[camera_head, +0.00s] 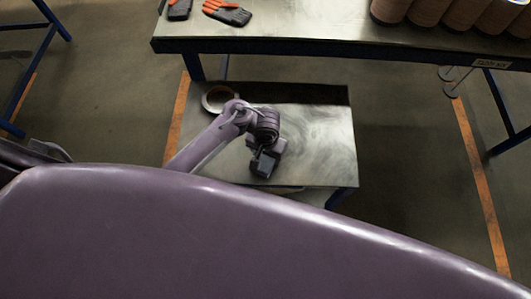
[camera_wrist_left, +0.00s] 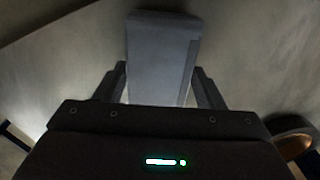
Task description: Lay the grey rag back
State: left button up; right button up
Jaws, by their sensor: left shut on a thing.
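The grey rag (camera_wrist_left: 160,50) shows in the left wrist view as a flat, folded, oblong piece between the two dark fingers of my left gripper (camera_wrist_left: 159,78). The fingers are shut on its sides. In the head view my left gripper (camera_head: 264,160) is over the middle of a low metal-topped table (camera_head: 318,140). I cannot tell in the head view where the gripper ends and the rag begins. I also cannot tell whether the rag touches the tabletop. My right gripper is not in view.
A round, copper-rimmed dish or ring (camera_head: 206,102) is at the low table's back left, beside my arm. A higher workbench (camera_head: 310,28) behind carries orange-and-dark gloves (camera_head: 228,12) and several brown cylinders (camera_head: 466,14). The low table's right side is clear.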

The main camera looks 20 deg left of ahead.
pick_arm(q)
jog(key=o, duration=1)
jog(key=shift+f, duration=0.2)
notch_tip(320, 180, up, 12)
jog(key=p, duration=0.5)
jog(key=shift+r, duration=0.2)
